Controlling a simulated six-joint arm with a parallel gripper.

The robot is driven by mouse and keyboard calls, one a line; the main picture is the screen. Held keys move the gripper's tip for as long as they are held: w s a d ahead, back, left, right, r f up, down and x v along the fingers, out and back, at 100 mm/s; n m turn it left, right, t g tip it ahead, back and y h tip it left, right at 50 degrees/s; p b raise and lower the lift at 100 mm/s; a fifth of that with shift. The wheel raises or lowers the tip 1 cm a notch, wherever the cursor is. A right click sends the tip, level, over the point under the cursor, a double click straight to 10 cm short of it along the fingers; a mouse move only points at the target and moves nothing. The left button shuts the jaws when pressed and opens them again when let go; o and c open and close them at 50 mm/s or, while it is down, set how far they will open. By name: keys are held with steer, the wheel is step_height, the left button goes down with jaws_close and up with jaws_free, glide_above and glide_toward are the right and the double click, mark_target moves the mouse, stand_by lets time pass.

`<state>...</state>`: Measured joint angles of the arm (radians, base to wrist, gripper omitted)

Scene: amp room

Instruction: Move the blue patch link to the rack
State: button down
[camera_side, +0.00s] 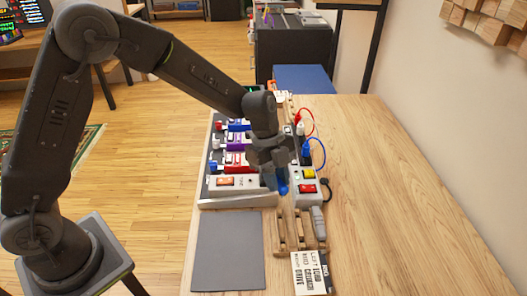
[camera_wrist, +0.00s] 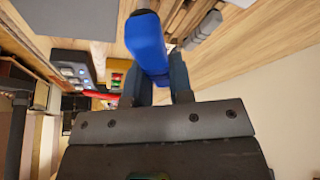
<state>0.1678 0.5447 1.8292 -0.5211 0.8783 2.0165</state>
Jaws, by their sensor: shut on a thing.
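My gripper (camera_side: 277,176) points down above the near right part of the pedalboard. It is shut on the blue patch link (camera_side: 282,188), whose lower end shows beneath the fingers. In the wrist view the blue link (camera_wrist: 147,42) sticks out from between the two fingers of my gripper (camera_wrist: 156,84). A slotted wooden rack (camera_side: 282,238) lies on the table, nearer the camera than the link. A grey piece (camera_side: 319,222) sits at the rack's right side. Whether the link touches anything below is hard to tell.
The pedalboard (camera_side: 236,201) with several coloured pedals lies beyond the rack. A grey switch box (camera_side: 304,187) with yellow and red buttons stands right of the link. Blue (camera_side: 323,153) and red (camera_side: 309,112) cables arch behind it. A grey mat (camera_side: 228,250) and a lettered card (camera_side: 310,273) lie nearby. The right table is clear.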

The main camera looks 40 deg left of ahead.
mark_target(282, 236)
steer(key=s+d+m+g+y, duration=0.1)
steer(key=s+d+m+g, duration=0.15)
steer(key=d+m, duration=0.3)
steer(key=shift+m+t, duration=0.25)
steer(key=shift+s+a+f, duration=0.1)
steer(key=shift+s+f, duration=0.05)
steer(key=shift+f, duration=1.1)
steer(key=shift+s+a+f, duration=0.1)
steer(key=shift+s+f, duration=0.05)
steer(key=shift+f, duration=1.05)
steer(key=shift+s+a+f, duration=0.1)
steer(key=shift+s+f, duration=0.05)
steer(key=shift+f, duration=1.1)
steer(key=shift+f, duration=1.15)
steer(key=c, duration=1.3)
jaws_free()
steer(key=shift+s, duration=0.1)
steer(key=shift+o, duration=1)
steer(key=shift+r, duration=3.65)
